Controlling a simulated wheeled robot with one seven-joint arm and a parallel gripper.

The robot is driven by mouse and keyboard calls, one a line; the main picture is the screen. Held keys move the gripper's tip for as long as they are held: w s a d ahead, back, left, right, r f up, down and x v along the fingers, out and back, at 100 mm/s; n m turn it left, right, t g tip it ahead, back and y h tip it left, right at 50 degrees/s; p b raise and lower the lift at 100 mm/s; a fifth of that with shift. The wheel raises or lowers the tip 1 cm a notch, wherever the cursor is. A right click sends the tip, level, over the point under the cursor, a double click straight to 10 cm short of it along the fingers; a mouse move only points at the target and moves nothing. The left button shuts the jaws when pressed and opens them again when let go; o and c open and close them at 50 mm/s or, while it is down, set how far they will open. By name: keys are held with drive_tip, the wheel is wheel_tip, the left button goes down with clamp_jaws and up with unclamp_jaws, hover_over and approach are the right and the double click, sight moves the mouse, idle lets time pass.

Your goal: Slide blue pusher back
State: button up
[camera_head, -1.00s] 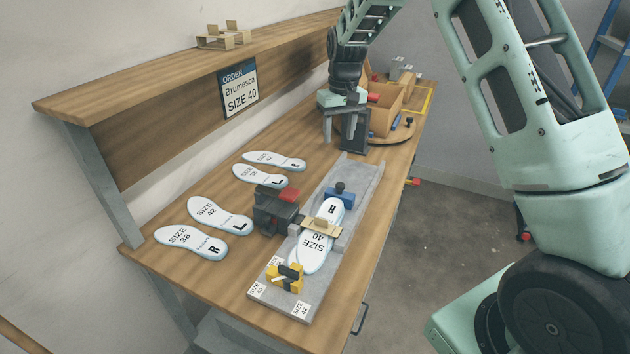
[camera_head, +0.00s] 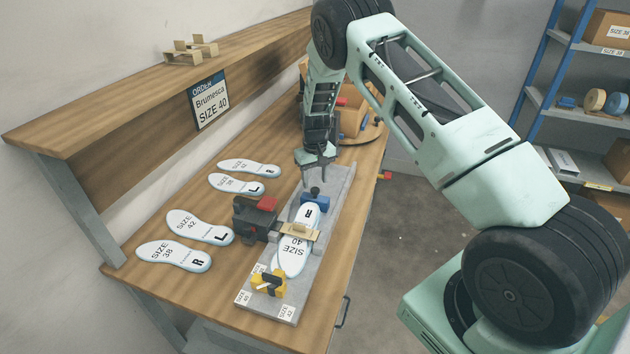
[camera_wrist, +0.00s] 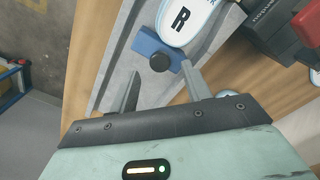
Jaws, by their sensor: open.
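The blue pusher (camera_head: 314,199), a block with a dark round knob, sits in the grey channel of the fixture (camera_head: 340,181), at the R end of a white size 40 insole (camera_head: 292,256). In the wrist view the blue pusher (camera_wrist: 148,45) and its black knob (camera_wrist: 160,62) lie just ahead of my fingers, touching or nearly touching the insole (camera_wrist: 182,20). My gripper (camera_head: 318,178) is open and empty above the channel, close behind the pusher. In the wrist view my gripper (camera_wrist: 160,88) has one finger on each side of the knob's line; contact is not visible.
A black clamp block with a red top (camera_head: 256,215) stands left of the channel. A yellow piece (camera_head: 268,281) sits at the near end. Several loose insoles (camera_head: 198,226) lie left. A cardboard box (camera_head: 352,118) stands behind my gripper. The shelf (camera_head: 160,70) overhangs the back.

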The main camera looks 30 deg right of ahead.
sight(315, 189)
drive_tip(key=shift+f+p, duration=0.4)
drive_tip(key=shift+f, duration=1.25)
